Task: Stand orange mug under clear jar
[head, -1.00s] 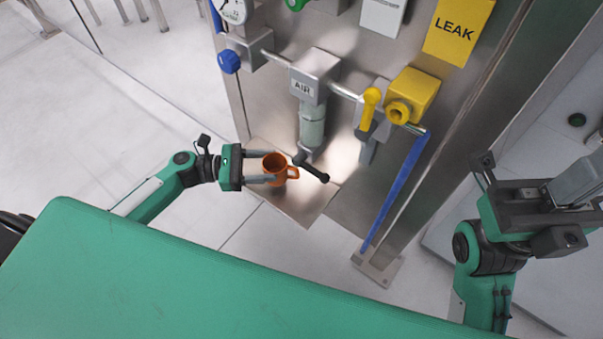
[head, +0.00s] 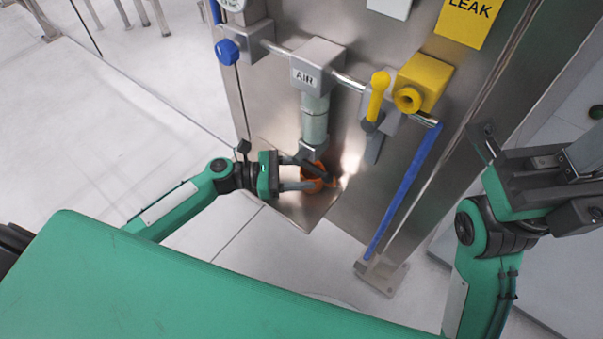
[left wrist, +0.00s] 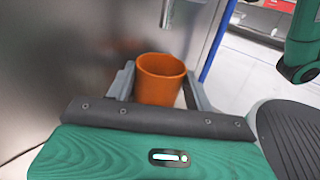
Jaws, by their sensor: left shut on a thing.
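The orange mug (head: 313,186) is upright in my left gripper (head: 308,184), with a finger on either side of it. In the head view it is just below the clear jar (head: 314,124), which hangs under the grey AIR block (head: 317,66). My right gripper (head: 570,165) is at the right edge, fingers unclear.
A steel ledge (head: 290,208) juts out below the jar. A yellow valve (head: 377,95), a yellow block (head: 420,82) and a blue tube (head: 402,192) are to the right. A blue knob (head: 228,51) is at upper left. The steel panel stands close behind.

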